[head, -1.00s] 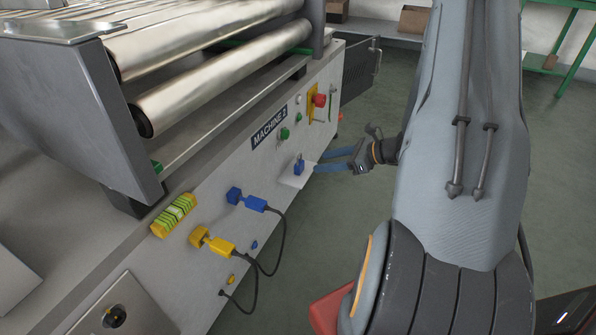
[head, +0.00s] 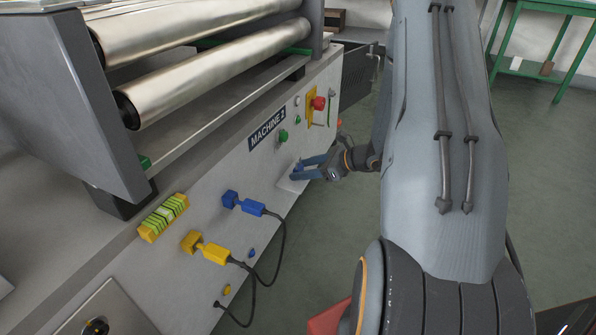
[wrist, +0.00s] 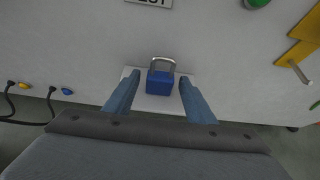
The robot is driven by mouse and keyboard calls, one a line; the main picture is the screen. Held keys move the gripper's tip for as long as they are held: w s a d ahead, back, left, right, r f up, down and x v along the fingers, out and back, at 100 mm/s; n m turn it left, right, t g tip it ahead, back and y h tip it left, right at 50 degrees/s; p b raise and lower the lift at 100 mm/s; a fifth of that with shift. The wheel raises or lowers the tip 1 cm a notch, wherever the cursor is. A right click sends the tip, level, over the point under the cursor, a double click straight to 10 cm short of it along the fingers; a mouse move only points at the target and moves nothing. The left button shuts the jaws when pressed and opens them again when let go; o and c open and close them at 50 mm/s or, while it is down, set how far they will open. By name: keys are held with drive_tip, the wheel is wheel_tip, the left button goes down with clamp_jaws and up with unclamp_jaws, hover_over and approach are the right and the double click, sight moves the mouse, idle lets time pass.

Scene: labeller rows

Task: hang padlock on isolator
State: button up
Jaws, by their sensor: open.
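A blue padlock (wrist: 160,82) with a silver shackle stands upright on a small white shelf (wrist: 152,102) on the machine's front panel, seen in the wrist view. My gripper (wrist: 160,97) is open, with one blue finger on each side of the padlock and a gap to each. In the head view my gripper (head: 304,170) is at the shelf (head: 288,185) and largely hides the padlock. The likely isolator, a yellow plate with a red knob (head: 318,103), is on the panel beyond the shelf. In the wrist view part of the yellow plate (wrist: 303,45) shows at upper right.
A green button (head: 283,135) and the MACHINE 2 label (head: 267,130) are above the shelf. Blue (head: 247,205) and yellow (head: 210,248) plugs with black cables are on the nearer panel. Open floor lies right of the machine.

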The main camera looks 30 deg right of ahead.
drive_tip(key=c, duration=1.1)
drive_tip(key=shift+r+p, duration=2)
drive_tip(key=shift+r, duration=0.55)
drive_tip(key=shift+c, duration=0.3)
drive_tip(key=shift+a, duration=0.1)
